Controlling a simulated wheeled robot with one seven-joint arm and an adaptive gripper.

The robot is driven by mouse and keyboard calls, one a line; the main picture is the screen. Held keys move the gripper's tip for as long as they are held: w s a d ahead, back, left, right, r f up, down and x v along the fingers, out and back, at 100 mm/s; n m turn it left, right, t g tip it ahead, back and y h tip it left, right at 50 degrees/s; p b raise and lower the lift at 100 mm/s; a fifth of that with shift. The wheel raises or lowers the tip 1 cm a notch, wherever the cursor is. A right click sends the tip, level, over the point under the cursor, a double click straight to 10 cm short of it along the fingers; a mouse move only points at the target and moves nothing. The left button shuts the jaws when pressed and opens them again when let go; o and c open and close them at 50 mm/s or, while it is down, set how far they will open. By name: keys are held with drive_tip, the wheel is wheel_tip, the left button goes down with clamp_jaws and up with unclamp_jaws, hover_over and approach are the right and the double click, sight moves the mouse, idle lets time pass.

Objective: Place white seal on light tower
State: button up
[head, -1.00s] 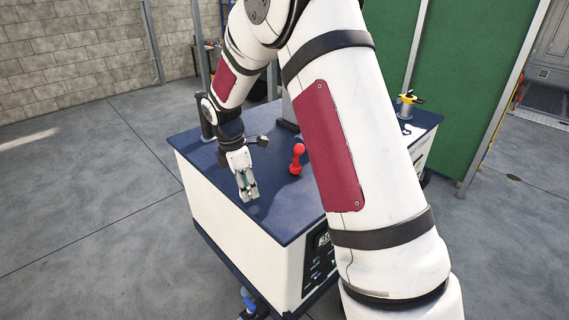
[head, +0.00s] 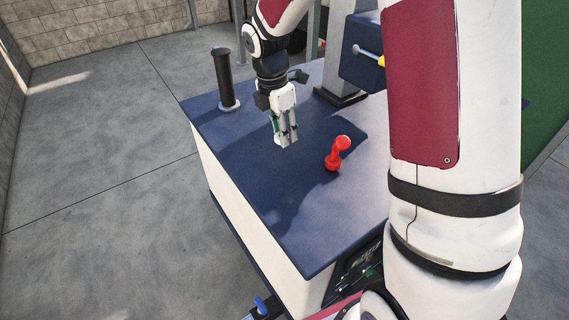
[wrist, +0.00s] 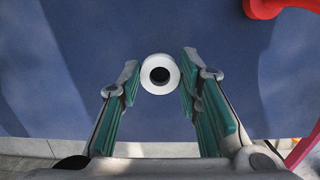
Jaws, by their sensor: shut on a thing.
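The white seal (wrist: 146,73) is a small white ring with a dark centre, between my fingertips in the wrist view. My gripper (wrist: 160,78) is shut on it, one finger on each side. The seal is hard to make out there, at the pale fingertips. I cannot tell the gap between the seal and the top.
A black post (head: 226,80) stands at the back left corner. A grey mast (head: 345,50) rises behind. Floor at left is clear.

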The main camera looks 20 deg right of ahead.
drive_tip(key=p, duration=0.1)
hover_over(280, 178)
drive_tip(key=shift+a+f, duration=0.2)
drive_tip(key=shift+f, duration=2)
drive_tip(key=shift+f, duration=0.1)
drive_tip(key=o, duration=0.8)
drive_tip(key=shift+o, duration=0.2)
